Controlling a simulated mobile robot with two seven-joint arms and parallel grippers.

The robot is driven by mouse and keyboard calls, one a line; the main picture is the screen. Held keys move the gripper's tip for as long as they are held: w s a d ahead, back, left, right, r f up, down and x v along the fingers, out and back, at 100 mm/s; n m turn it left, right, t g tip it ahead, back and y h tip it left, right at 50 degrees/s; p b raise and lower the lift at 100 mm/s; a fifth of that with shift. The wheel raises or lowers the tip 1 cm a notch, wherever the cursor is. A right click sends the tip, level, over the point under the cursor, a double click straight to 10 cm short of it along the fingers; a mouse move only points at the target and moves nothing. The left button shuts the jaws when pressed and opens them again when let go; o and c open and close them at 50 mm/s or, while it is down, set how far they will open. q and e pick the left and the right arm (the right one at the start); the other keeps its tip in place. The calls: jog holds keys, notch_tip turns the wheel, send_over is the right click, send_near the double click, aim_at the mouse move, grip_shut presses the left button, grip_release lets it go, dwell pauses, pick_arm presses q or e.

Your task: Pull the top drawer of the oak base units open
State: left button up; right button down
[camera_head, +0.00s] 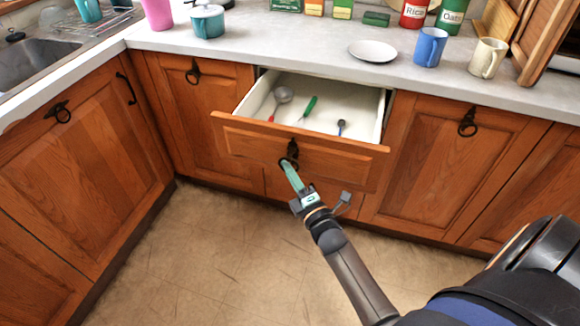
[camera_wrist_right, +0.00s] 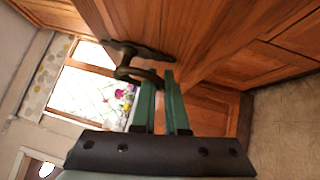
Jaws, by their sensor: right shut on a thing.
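The top drawer (camera_head: 240,130) of the oak base units stands well open, with its white inside showing. A ladle, a green-handled utensil and a small blue-handled utensil lie in it. Its dark ring handle (camera_head: 290,152) is at the middle of the drawer front. My right gripper (camera_head: 288,168) is at this handle and shut on it. In the right wrist view the green fingers (camera_wrist_right: 165,85) are beside the dark handle (camera_wrist_right: 140,62), and part of the grip is hard to make out. My left gripper is not in view.
The grey worktop (camera_head: 290,55) above holds a plate (camera_head: 373,51), a blue mug (camera_head: 430,47), a cream mug (camera_head: 487,58) and a teal pot (camera_head: 208,21). Closed oak doors flank the drawer. The tiled floor (camera_head: 200,260) in front is clear.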

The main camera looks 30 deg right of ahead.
jog(key=shift+s+a, duration=0.2)
dwell(0.3)
jog(key=c, duration=0.9)
grip_release()
jog(key=shift+c, duration=0.2)
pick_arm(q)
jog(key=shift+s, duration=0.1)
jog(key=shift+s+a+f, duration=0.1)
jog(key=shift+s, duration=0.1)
pick_arm(e)
jog(key=shift+s, duration=0.1)
